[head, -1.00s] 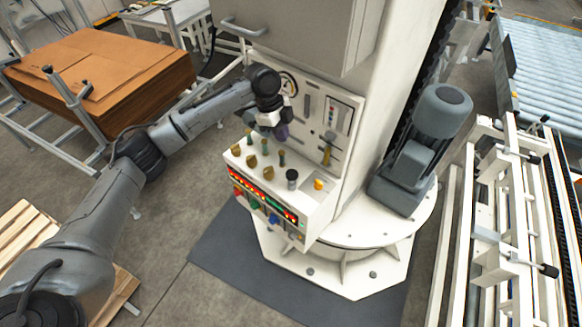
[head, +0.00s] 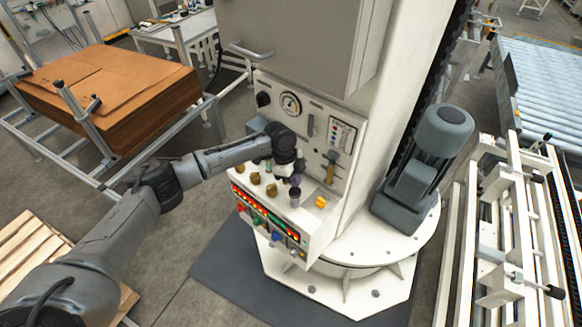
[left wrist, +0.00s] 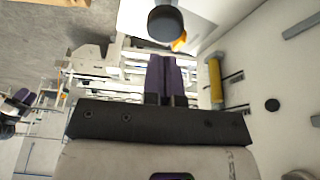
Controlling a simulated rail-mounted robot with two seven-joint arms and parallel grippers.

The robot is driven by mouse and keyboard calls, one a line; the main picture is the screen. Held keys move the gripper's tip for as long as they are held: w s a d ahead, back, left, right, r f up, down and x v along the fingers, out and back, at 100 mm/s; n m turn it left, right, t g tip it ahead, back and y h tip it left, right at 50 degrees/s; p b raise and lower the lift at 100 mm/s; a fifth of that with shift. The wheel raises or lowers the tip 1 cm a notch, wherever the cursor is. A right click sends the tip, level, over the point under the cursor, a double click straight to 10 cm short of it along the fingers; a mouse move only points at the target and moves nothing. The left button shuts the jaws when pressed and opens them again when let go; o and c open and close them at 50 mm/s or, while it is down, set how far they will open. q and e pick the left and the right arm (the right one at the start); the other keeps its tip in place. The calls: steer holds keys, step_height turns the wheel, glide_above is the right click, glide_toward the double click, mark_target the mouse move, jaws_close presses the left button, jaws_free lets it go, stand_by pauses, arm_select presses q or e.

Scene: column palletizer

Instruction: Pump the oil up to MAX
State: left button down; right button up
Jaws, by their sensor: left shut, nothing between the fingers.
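The control cabinet (head: 330,215) has a sloped panel with knobs, lit indicators and buttons. A black round-topped knob (head: 295,192) stands on its top ledge, and it also shows in the left wrist view (left wrist: 165,22). My left gripper (head: 295,181) has its purple fingers shut and empty, just above or beside this knob; contact cannot be told. The fingers (left wrist: 161,62) also show in the left wrist view. An amber tube (head: 331,168) is on the upright face behind, and it also shows in the left wrist view (left wrist: 215,82). Its level marks are too small to read. My right gripper is not in view.
A yellow-orange part (head: 321,201) sits on the ledge right of the black knob. Brass-coloured knobs (head: 271,190) stand to the left. A round gauge (head: 290,103) is on the upright face. A grey motor (head: 430,155) stands to the right.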

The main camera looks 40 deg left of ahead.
mark_target(293, 191)
arm_select(q)
steer(key=shift+f, duration=1.45)
steer(key=shift+f, duration=0.35)
step_height(293, 191, down, 3)
steer(key=shift+r+b, duration=0.2)
steer(key=shift+b, duration=0.45)
steer(key=shift+a, duration=0.1)
steer(key=shift+r, duration=0.1)
step_height(293, 191, up, 4)
steer(key=p, duration=0.4)
steer(key=shift+r, duration=0.2)
steer(key=shift+a+r, duration=0.1)
steer(key=shift+r, duration=0.25)
steer(key=b+v, duration=0.1)
steer(key=v, duration=0.8)
